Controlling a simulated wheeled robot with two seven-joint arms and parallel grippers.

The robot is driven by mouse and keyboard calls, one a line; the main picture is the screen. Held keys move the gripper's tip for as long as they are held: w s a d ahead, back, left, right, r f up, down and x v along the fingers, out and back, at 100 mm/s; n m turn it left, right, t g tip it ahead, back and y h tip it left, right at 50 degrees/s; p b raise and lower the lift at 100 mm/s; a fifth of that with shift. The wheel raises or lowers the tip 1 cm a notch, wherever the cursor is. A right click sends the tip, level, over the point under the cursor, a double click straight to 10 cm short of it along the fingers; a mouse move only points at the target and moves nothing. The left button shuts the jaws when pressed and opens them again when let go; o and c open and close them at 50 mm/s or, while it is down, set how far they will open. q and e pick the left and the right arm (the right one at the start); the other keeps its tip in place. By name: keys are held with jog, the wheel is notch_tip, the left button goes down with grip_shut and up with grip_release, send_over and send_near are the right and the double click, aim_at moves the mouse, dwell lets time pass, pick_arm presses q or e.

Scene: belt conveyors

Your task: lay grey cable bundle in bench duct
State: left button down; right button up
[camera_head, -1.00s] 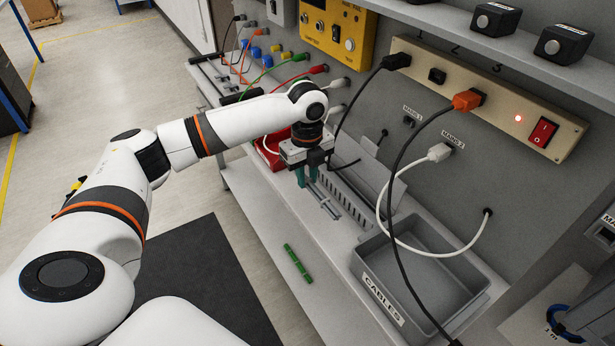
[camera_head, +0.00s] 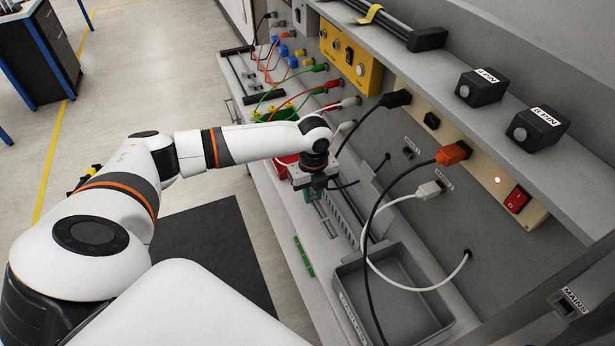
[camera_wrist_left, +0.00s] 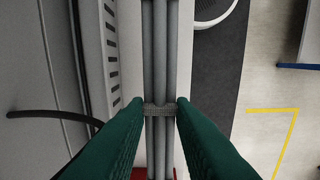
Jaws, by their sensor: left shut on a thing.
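The grey cable bundle (camera_wrist_left: 160,60) is several parallel grey strands with a tie band across them. My left gripper (camera_wrist_left: 160,108) has its green fingers on both sides of the bundle at the band and is shut on it. In the head view the left gripper (camera_head: 312,195) points down over the bench, and part of the bundle (camera_head: 327,222) shows beyond it. The slotted grey bench duct (camera_wrist_left: 109,45) runs parallel to the bundle, to its left in the wrist view. In the head view the duct (camera_head: 347,218) is right of the bundle. My right gripper is not in view.
A grey cable bin (camera_head: 436,327) stands on the bench to the right of the duct. A green strip (camera_head: 304,256) lies near the front edge. Black and white cables (camera_head: 408,287) hang from the wall sockets across the bin.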

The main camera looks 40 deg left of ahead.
pick_arm(q)
jog(key=shift+w+d+f+b, duration=0.7)
jog(key=shift+w+b, duration=0.45)
jog(key=shift+w+d+f+b, duration=0.75)
jog(key=shift+w+b, duration=0.35)
jog(key=shift+w, duration=0.1)
jog(key=shift+w+d+f+b, duration=0.65)
jog(key=shift+w+f+b, duration=0.05)
jog(key=shift+w+b, duration=0.45)
jog(key=c, duration=1.1)
grip_release()
jog(key=shift+c, duration=0.2)
notch_tip(320, 180, up, 12)
jog(key=b, duration=0.2)
jog(key=shift+s+f, duration=0.1)
